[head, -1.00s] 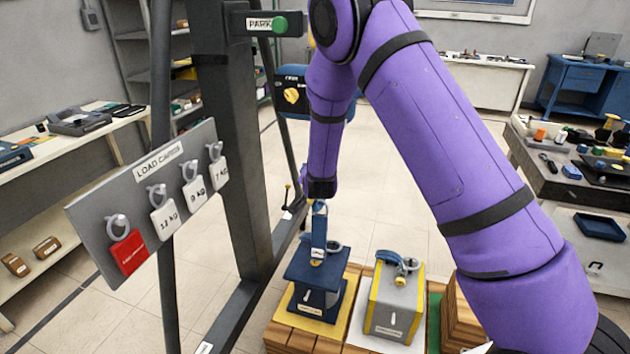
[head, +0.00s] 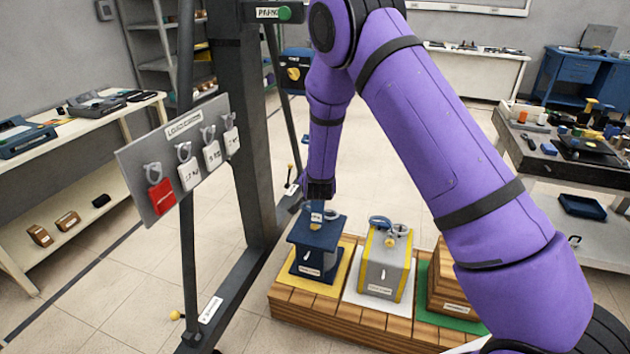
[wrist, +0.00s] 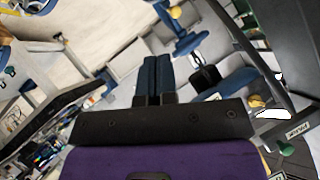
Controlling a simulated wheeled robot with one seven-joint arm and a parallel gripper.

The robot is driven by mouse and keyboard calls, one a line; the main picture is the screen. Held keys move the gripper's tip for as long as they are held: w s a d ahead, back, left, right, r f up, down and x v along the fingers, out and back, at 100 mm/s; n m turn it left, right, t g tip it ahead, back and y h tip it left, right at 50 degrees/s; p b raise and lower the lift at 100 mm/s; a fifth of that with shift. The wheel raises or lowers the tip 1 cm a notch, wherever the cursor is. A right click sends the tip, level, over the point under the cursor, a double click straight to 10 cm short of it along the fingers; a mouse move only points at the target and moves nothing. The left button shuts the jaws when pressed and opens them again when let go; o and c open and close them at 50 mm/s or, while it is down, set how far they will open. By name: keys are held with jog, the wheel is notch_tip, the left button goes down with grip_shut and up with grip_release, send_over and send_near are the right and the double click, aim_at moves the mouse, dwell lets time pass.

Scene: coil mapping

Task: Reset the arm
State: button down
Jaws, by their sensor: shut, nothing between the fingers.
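My purple arm reaches down the middle of the head view. My gripper (head: 317,214) is shut and empty, pointing down in front of or above the dark blue block (head: 309,262). I cannot tell the gap between them. In the wrist view its two blue fingers (wrist: 160,78) lie side by side, pressed together. Part of the blue block's top is hidden behind the fingers.
A grey block with yellow edges (head: 381,272) and a wooden block (head: 444,285) stand on the wooden pallet (head: 340,322). A dark upright frame (head: 250,150) and a tag board (head: 136,166) stand left. Tables line both sides; floor is open at lower left.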

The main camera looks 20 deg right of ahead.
jog(key=s+d+r+n+g+y, duration=0.2)
jog(key=s+r, duration=0.6)
jog(key=r, duration=0.6)
jog(key=s+d+r+n+g+y, duration=0.1)
jog(key=s+r+n, duration=0.1)
jog(key=s+r, duration=0.85)
jog(key=s+d+r+n+g, duration=0.1)
jog(key=s+r, duration=0.2)
jog(key=s, duration=0.6)
jog(key=s+d+r+n+g, duration=0.1)
jog(key=s+d+r+n, duration=0.1)
jog(key=s, duration=0.8)
jog(key=s+d+r+n+g, duration=0.1)
jog(key=s+d+r, duration=0.1)
jog(key=s+r, duration=0.3)
jog(key=s, duration=0.4)
jog(key=shift+s+d+n+h, duration=0.2)
jog(key=shift+n+h, duration=0.1)
jog(key=shift+n, duration=0.1)
jog(key=shift+r, duration=0.1)
